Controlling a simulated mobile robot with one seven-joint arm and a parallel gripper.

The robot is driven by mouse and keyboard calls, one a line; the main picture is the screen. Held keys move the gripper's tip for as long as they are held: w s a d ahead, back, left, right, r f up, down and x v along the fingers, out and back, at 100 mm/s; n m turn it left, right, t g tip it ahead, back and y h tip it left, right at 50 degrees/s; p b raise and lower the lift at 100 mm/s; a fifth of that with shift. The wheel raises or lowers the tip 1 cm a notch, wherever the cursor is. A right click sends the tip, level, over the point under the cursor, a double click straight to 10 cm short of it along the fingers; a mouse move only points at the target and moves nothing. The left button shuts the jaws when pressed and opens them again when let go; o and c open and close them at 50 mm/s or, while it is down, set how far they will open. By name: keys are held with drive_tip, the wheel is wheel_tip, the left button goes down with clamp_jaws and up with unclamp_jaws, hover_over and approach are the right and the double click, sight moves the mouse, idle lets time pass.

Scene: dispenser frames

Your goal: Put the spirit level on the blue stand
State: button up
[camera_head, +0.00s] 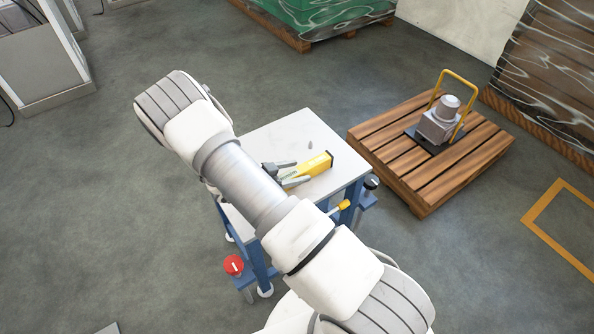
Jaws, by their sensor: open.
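The yellow spirit level (318,164) lies on the pale top of the blue stand (345,174), near its middle. Its left end is partly hidden by my gripper and arm. My gripper (301,170) is open, with one grey finger on each side of the level's left part. I cannot tell whether the fingers touch it. The stand has blue legs, and my arm crosses in front of its left and front parts.
A small grey piece (310,144) lies on the stand top behind the level. A red knob (233,265) and a yellow-tipped part (344,204) stick out low at the stand. A wooden pallet (405,177) with a grey machine (439,122) stands right.

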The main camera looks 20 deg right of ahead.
drive_tip(key=p+v, duration=0.2)
drive_tip(key=v, duration=0.8)
drive_tip(key=shift+a+r, duration=0.25)
drive_tip(key=shift+a, duration=0.1)
drive_tip(key=shift+a+r, duration=0.15)
drive_tip(key=shift+a, duration=0.05)
drive_tip(key=w+a+r+n+t+y, duration=0.4)
drive_tip(key=w+r+y, duration=0.3)
drive_tip(key=w+r, duration=0.45)
drive_tip(key=s+a+r+n+t+y, duration=0.15)
drive_tip(key=r+y, duration=0.25)
drive_tip(key=r, duration=0.5)
drive_tip(key=s+a+r+n+t+y, duration=0.1)
drive_tip(key=a+r+n+t+y, duration=0.2)
drive_tip(key=r, duration=0.6)
drive_tip(key=s+r+n+g+y, duration=0.3)
drive_tip(key=s+r+n, duration=0.3)
drive_tip(key=s, duration=0.7)
drive_tip(key=s+d+g+h, duration=0.1)
drive_tip(key=s+d, duration=0.4)
drive_tip(key=s, duration=0.3)
drive_tip(key=s+d+n+g+h, duration=0.1)
drive_tip(key=s+d, duration=0.3)
drive_tip(key=s, duration=0.5)
drive_tip(key=shift+s+d+f+h, duration=0.25)
drive_tip(key=shift+d+f+h, duration=0.15)
drive_tip(key=shift+h, duration=0.4)
drive_tip(key=shift+a+g, duration=0.1)
drive_tip(key=shift+g, duration=0.15)
